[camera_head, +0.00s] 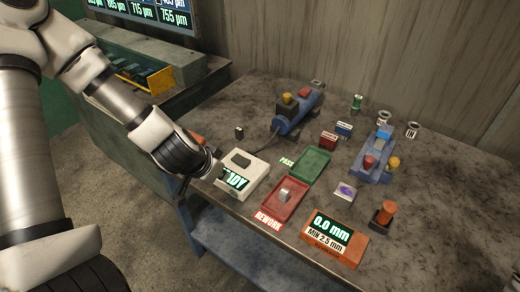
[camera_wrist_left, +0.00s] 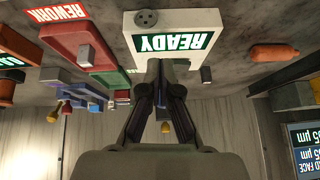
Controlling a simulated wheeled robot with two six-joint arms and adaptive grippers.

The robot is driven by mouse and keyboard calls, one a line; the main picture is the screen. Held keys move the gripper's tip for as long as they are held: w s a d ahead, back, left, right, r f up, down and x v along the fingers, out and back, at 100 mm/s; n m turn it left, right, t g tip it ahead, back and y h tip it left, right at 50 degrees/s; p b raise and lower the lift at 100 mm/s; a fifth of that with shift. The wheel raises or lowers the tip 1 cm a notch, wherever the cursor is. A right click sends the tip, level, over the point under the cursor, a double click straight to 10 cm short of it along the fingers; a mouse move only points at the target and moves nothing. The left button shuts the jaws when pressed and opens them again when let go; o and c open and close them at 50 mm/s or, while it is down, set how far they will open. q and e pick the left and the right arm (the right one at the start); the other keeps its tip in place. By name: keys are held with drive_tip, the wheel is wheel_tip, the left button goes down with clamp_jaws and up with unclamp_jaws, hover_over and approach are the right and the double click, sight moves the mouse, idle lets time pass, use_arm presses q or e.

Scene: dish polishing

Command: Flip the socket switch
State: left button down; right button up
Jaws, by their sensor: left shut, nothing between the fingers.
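The white socket box (camera_head: 252,178) with a green READY panel sits near the table's left front edge. It shows upside down in the left wrist view (camera_wrist_left: 199,17), with a round socket face (camera_wrist_left: 147,18) beside the panel. A dark block (camera_head: 241,160) sits on top of the box in the head view. I cannot tell which part is the switch. My left gripper (camera_head: 216,170) is shut and empty, close against the box's left side. In the left wrist view its fingertips (camera_wrist_left: 160,68) overlap the panel's edge; contact is unclear. My right gripper is not in view.
A blue tool (camera_head: 296,113) trails a cable toward the box. A small dark cube (camera_head: 240,132) and an orange item (camera_head: 196,138) lie behind the gripper. A green tray (camera_head: 311,165), red tray (camera_head: 277,210) and orange gauge (camera_head: 345,253) stand right of the box.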

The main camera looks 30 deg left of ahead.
use_arm(q)
drive_tip(key=w+r+t, duration=0.3)
drive_tip(key=w+r, duration=0.1)
drive_tip(key=r, duration=0.3)
drive_tip(key=b, duration=0.6)
hover_over(241, 160)
drive_tip(key=d, duration=0.3)
drive_tip(key=shift+n, duration=0.3)
drive_tip(key=f, duration=0.7)
drive_tip(key=shift+s+a+f, duration=0.1)
drive_tip(key=shift+s+a, duration=0.05)
drive_tip(key=shift+a, duration=0.05)
wheel_tip(241, 160, down, 2)
drive_tip(key=shift+s+f, duration=0.1)
drive_tip(key=shift+f, duration=0.1)
drive_tip(key=shift+f+h, duration=0.3)
drive_tip(key=shift+f, duration=0.15)
